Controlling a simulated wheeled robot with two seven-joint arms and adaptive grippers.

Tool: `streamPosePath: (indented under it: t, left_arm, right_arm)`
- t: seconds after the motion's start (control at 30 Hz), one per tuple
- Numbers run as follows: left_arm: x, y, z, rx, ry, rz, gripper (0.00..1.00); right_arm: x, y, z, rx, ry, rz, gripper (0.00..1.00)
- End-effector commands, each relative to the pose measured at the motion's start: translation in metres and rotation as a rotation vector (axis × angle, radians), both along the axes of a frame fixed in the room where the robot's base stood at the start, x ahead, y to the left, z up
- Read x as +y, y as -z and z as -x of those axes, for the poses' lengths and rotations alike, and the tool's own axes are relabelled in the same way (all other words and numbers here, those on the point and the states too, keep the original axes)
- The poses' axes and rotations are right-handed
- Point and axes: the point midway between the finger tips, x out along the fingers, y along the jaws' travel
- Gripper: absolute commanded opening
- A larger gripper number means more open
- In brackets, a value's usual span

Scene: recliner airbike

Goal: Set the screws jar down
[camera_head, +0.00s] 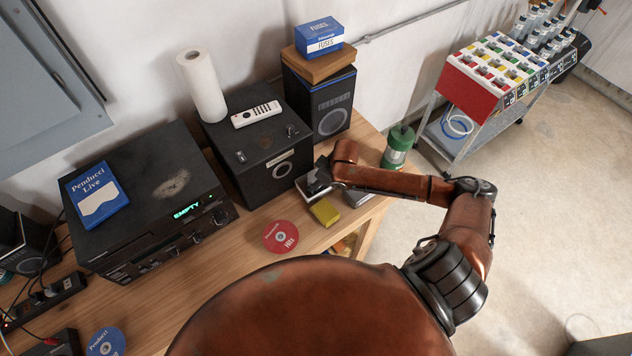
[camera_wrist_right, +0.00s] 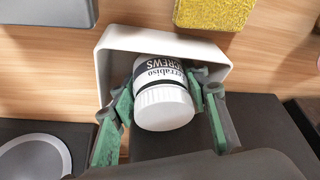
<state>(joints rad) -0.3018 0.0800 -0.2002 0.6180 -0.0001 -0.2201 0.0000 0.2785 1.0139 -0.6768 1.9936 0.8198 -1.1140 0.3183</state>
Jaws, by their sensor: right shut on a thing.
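The screws jar (camera_wrist_right: 165,95), white with a dark-lettered label and a white lid, is between the green-padded fingers of my right gripper (camera_wrist_right: 165,115) in the right wrist view. The gripper is shut on it. The jar is over or inside a small white open box (camera_wrist_right: 115,52); whether it touches the box bottom cannot be told. In the head view my right gripper (camera_head: 320,180) is at the white box (camera_head: 304,188) on the wooden bench, and the jar is hidden there. My left gripper is not in view.
A yellow sponge (camera_head: 325,211) and a red disc (camera_head: 279,237) lie in front of the box. The bench (camera_head: 235,270) has bare wood at front.

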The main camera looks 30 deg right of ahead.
Motion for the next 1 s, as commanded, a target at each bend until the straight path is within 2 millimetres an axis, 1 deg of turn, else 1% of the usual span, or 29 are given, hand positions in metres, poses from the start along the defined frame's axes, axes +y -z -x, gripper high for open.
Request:
streamPosePath:
  t: [0.07, 0.1, 0.3, 0.57, 0.67, 0.77, 0.83, 1.0]
  left_arm:
    - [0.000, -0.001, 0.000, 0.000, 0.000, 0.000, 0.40]
    - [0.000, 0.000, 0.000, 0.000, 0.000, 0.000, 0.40]
    - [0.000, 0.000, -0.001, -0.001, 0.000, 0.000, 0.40]
    - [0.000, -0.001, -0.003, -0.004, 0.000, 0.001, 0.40]
    - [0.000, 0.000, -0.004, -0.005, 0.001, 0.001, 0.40]
    - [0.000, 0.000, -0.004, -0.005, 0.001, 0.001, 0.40]
    - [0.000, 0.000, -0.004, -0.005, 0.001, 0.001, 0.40]
    - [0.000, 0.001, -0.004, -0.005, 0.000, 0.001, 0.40]
  right_arm:
    - [0.000, 0.002, 0.000, -0.001, 0.000, 0.000, 0.10]
    - [0.000, 0.002, 0.000, 0.001, 0.000, 0.000, 0.45]
    - [0.000, 0.002, 0.000, 0.001, 0.000, 0.000, 0.59]
    - [0.000, 0.001, 0.000, 0.000, 0.000, 0.000, 0.60]
    - [0.000, -0.003, 0.000, -0.001, -0.001, 0.000, 0.60]
    - [-0.003, -0.013, 0.004, -0.001, 0.000, 0.000, 0.60]
    - [-0.006, -0.024, 0.008, -0.001, -0.001, 0.002, 0.60]
    - [-0.013, -0.058, 0.020, -0.002, -0.002, 0.003, 0.60]
